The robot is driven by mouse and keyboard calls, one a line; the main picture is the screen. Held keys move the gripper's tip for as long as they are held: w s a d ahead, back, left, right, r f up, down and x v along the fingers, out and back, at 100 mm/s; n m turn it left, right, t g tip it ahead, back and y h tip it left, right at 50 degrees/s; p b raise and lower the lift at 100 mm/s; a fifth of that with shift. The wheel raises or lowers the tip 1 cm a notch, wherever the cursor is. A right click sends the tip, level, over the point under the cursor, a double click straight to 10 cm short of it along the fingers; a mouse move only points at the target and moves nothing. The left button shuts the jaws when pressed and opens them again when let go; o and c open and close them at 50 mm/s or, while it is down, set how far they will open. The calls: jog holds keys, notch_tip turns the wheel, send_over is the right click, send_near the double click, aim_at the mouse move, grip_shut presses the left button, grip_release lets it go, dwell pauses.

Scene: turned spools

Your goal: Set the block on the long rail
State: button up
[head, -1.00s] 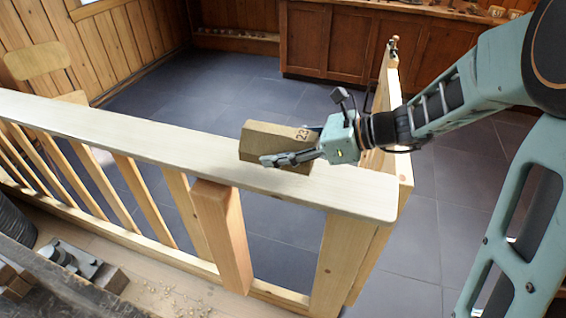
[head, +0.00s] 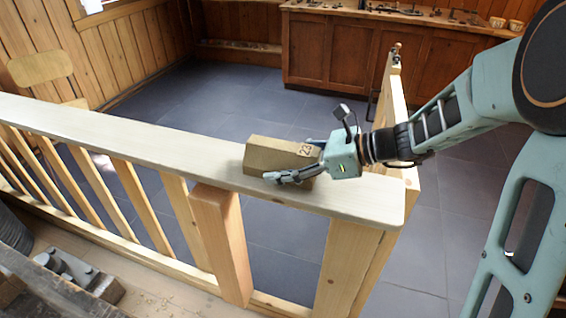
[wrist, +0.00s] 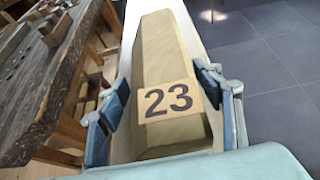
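The block (head: 275,153) is a tan wooden piece with a black "23" on its end. It lies lengthwise on the pale long rail (head: 120,132), near the rail's right end, and looks flat on it. In the wrist view the block (wrist: 160,50) runs away from me along the rail. My gripper (head: 298,160) is at the block's numbered end, with its fingers spread on either side. In the wrist view my gripper (wrist: 165,100) shows a gap on the left of the block; the right finger is very close to it. The block's underside is hidden.
A wooden post (head: 222,240) and slanted balusters stand under the rail. A second railing (head: 392,110) runs back from the right end. A dark workbench (wrist: 40,80) shows left in the wrist view. Brown cabinets (head: 400,55) stand behind. The rail left of the block is bare.

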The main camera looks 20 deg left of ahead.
aim_at(318, 156)
jog(key=shift+r, duration=0.15)
jog(key=shift+d+r, duration=0.15)
jog(key=shift+d, duration=0.05)
jog(key=p+v, duration=0.1)
jog(key=v, duration=1)
jog(key=shift+d+r+p, duration=0.1)
jog(key=shift+d+p, duration=0.2)
jog(key=shift+p, duration=0.05)
